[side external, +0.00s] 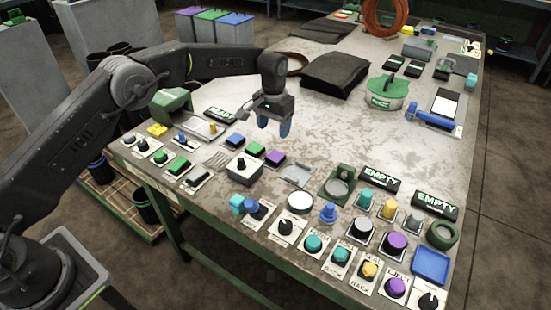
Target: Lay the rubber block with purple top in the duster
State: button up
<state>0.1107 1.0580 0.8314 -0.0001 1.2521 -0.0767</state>
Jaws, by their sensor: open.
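A small block with a purple top (275,157) sits on the worn metal table, at the right end of a row with a block with a green top (255,148) and a block with a blue top (235,139). My gripper (274,126) has blue fingertips, points down, and is open and empty. It appears above the table, just behind the purple-topped block in the picture, and apart from it. I cannot tell for sure which thing is the duster; a blue-handled item (432,117) lies at the right beside a white-and-black panel.
Knobs and buttons on small plates crowd the front edge. A grey box with a black knob (244,168) stands near the block. A green round container (386,93) and dark folded sheets (345,78) lie further back. Bins with purple, green and blue lids (213,17) stand behind.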

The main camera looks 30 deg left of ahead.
aim_at(275, 157)
notch_tip(275, 157, down, 11)
jog(key=shift+d+r, duration=0.1)
jog(key=shift+d, duration=0.05)
dwell(0.4)
jog(key=c, duration=0.8)
jog(key=shift+o, duration=0.2)
jog(key=shift+r, duration=0.1)
